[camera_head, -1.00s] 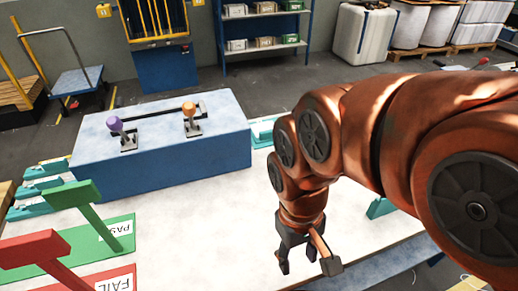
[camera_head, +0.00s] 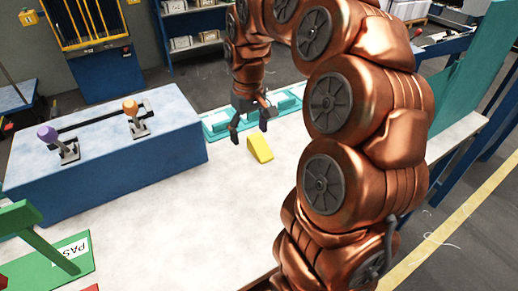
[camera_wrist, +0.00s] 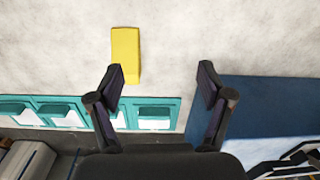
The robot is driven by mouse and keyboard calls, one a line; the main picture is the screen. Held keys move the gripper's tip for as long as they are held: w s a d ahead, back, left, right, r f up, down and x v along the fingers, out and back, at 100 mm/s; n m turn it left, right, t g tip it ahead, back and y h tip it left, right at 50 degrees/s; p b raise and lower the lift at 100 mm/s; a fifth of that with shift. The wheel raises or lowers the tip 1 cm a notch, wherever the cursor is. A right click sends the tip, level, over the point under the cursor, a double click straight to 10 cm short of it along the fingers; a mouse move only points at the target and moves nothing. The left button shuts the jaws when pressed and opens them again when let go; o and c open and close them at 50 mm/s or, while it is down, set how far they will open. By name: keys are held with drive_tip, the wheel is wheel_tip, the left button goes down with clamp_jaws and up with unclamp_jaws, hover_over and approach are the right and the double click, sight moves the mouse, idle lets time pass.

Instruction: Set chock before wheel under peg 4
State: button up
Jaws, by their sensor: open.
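The chock, a yellow wedge-shaped block (camera_head: 260,149), lies on the pale table top near its far side. My gripper (camera_head: 249,132) is pointed down just behind it, open and empty. In the wrist view the chock (camera_wrist: 125,55) lies on the table just beyond the left fingertip, left of the middle of the gap. My gripper's two fingers (camera_wrist: 162,76) are spread wide there, with nothing between them. No wheel or numbered peg can be made out in either view.
A teal tray (camera_head: 215,125) with compartments lies along the far table edge behind my gripper. A blue box (camera_head: 110,175) with a purple-knobbed lever (camera_head: 47,133) and an orange-knobbed lever (camera_head: 130,107) stands left. A green PASS plate (camera_head: 45,275) is front left. The table's middle is clear.

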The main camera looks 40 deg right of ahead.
approach(258, 142)
drive_tip(key=shift+s+f+m, duration=0.3)
drive_tip(key=shift+s+f, duration=0.4)
drive_tip(key=shift+s, duration=0.1)
drive_tip(key=shift+w+d+f, duration=0.15)
drive_tip(key=shift+d+f, duration=0.1)
drive_tip(key=shift+d, duration=0.2)
drive_tip(key=shift+a+f, duration=0.1)
drive_tip(key=shift+f, duration=0.9)
drive_tip(key=shift+w+a+f+p, duration=0.15)
drive_tip(key=shift+f+p, duration=0.25)
drive_tip(key=shift+f, duration=0.5)
drive_tip(key=shift+w+a+f+p, duration=0.1)
drive_tip(key=shift+w+f+p, duration=0.25)
drive_tip(key=shift+f, duration=0.55)
drive_tip(key=shift+w+a+f+p, duration=0.1)
drive_tip(key=shift+f+p, duration=0.4)
drive_tip(key=shift+f, duration=0.4)
drive_tip(key=shift+s, duration=0.1)
drive_tip(key=c, duration=1.5)
